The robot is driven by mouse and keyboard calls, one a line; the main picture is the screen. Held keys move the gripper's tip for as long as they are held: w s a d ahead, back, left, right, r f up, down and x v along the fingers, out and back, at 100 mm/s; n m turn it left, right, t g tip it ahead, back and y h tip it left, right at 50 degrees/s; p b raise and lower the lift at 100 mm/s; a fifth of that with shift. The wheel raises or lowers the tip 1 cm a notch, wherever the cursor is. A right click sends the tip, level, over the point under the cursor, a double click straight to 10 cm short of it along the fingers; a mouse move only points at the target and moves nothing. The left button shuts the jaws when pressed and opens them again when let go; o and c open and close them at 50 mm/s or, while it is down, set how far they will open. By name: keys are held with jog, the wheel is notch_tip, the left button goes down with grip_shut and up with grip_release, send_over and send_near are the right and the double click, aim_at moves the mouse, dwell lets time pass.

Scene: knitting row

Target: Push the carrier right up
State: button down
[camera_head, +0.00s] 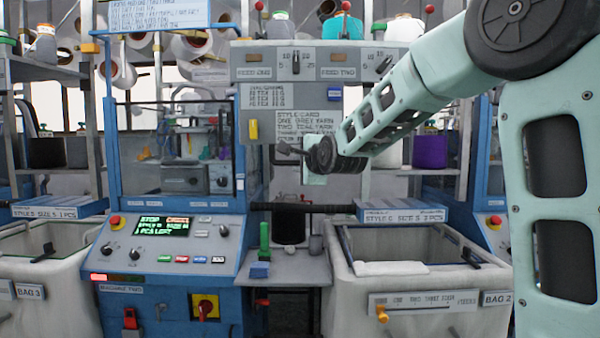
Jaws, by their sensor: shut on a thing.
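My gripper (288,149) points left in front of the lower part of the grey upright panel (270,100). It is small and dark in this view. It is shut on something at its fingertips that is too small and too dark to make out. I cannot tell for sure which part is the carrier. A small yellow block (254,129) sits on the panel's left side, up and left of my fingertips and apart from them. A pale green piece (315,172) shows just below my wrist. My arm hides part of the panel's lower right.
A blue machine (170,225) with a lit screen stands at left. A dark horizontal bar (305,208) runs below my gripper. A green upright peg (264,240) stands on a small grey shelf (290,268). White bins flank the machine, the right one (420,310) near my arm.

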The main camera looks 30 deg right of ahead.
jog(key=shift+r, duration=0.8)
jog(key=c, duration=1.4)
grip_release()
jog(key=shift+f, duration=0.2)
